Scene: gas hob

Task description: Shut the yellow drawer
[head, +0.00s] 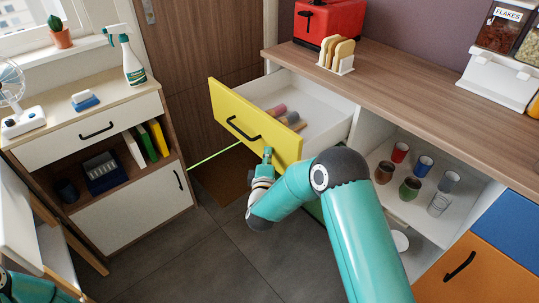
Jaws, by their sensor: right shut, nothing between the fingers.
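The yellow drawer (250,127) is pulled well out from under the wooden counter. Its white inside shows, with a few small rolled items in it. A dark bar handle (243,129) sits on its yellow front. My right gripper (267,153) is shut and empty, at the lower right part of the yellow front, right of the handle. I cannot tell whether its tips touch the front. Part of my left arm shows in the lower left corner; its gripper is out of view.
An open shelf with several cups (410,187) lies right of the drawer. A red toaster (328,20) and a toast rack (338,55) stand on the counter (400,75). A low cabinet (135,207) stands at left. Grey floor (190,255) is free between them.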

